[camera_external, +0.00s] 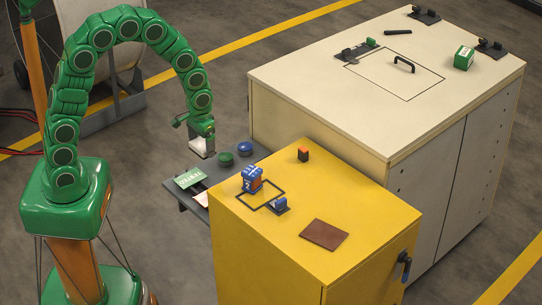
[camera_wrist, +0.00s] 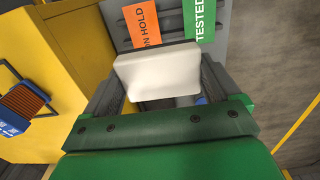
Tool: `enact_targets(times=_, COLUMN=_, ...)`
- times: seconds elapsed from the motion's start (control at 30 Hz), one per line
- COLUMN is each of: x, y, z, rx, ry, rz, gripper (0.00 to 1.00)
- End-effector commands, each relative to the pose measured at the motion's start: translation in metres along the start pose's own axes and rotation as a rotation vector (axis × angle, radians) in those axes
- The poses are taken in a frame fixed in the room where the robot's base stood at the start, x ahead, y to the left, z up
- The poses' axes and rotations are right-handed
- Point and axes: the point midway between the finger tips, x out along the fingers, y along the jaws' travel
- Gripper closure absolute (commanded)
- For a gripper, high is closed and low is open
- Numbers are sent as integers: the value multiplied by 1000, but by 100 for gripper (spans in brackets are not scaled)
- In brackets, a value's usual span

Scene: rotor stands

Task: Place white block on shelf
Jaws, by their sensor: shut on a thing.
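My gripper (camera_external: 202,147) is shut on the white block (camera_external: 202,150), which hangs from the end of my green arm above the dark grey shelf (camera_external: 213,169). The block also shows in the wrist view (camera_wrist: 158,72), pale and box-shaped, held between the two fingers. The shelf is a low ledge at the left side of the yellow cabinet. It shows in the wrist view (camera_wrist: 171,27) beyond the block. A green TESTED label (camera_wrist: 200,20) and an orange ON HOLD label (camera_wrist: 142,22) lie on it. The block appears raised clear of the shelf; the exact gap is hard to tell.
A green disc (camera_external: 225,159) and a blue disc (camera_external: 244,148) sit on the shelf's far part. A large cream cabinet (camera_external: 320,95) stands behind.

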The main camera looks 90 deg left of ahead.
Motion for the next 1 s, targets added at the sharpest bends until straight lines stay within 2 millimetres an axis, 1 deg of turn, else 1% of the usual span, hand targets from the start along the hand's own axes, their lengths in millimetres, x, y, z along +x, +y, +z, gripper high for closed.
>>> enact_targets(times=0.03, x=14, y=0, z=2, rx=0, ry=-6, rz=-2, gripper=47)
enact_targets(times=0.1, x=29, y=0, z=0, rx=0, ry=-3, rz=-1, gripper=47)
enact_targets(times=0.2, x=47, y=0, z=1, rx=-1, ry=-4, rz=-1, gripper=47)
enact_targets(times=0.3, x=59, y=0, z=-1, rx=-1, ry=0, rz=0, gripper=47)
enact_targets(times=0.47, x=70, y=0, z=-1, rx=0, ry=1, rz=0, gripper=47)
enact_targets(times=0.57, x=74, y=2, z=-6, rx=0, ry=1, rz=0, gripper=47)
enact_targets(times=0.67, x=79, y=5, z=-15, rx=0, ry=0, rz=0, gripper=47)
enact_targets(times=1.0, x=98, y=19, z=-54, rx=0, ry=-2, rz=-1, gripper=47)
